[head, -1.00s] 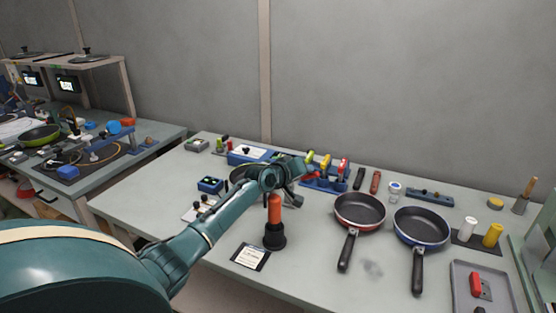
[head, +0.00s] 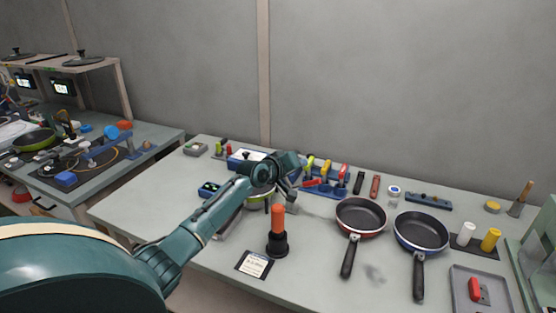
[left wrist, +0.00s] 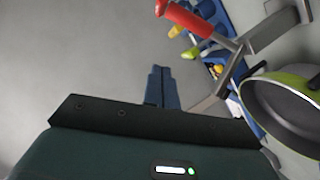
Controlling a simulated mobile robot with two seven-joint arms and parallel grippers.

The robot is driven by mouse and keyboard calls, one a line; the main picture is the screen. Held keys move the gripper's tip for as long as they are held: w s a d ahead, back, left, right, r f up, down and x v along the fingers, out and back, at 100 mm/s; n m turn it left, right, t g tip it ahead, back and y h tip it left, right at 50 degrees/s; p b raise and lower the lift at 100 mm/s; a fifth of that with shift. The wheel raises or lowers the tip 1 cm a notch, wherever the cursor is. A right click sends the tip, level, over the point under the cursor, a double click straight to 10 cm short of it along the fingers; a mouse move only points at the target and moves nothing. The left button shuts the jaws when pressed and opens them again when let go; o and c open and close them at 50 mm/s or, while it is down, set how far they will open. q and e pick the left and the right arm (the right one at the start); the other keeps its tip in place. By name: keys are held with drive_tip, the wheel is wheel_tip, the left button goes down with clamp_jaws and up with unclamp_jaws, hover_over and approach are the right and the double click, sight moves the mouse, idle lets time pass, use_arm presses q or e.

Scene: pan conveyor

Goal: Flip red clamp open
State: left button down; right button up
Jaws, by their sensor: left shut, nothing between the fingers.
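The red clamp handle (left wrist: 187,18) shows at the top of the left wrist view, joined to grey metal bars and lying above the green pan (left wrist: 285,105). My left gripper (left wrist: 162,74) is shut and empty. In the left wrist view its fingers are left of the clamp's metal bars and below the red handle, with a visible gap between them. My right gripper is not in view.
A blue rack (head: 325,188) with coloured handles stands behind the gripper. A red pan (head: 361,217) and a blue pan (head: 421,231) lie to the right. A grey tray (head: 484,287) is at the front right. The bench's left part is fairly clear.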

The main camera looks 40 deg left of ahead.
use_arm(q)
drive_tip(key=v, duration=0.8)
drive_tip(key=shift+s+d+r, duration=0.25)
drive_tip(key=shift+d+r, duration=0.05)
drive_tip(key=shift+d, duration=0.2)
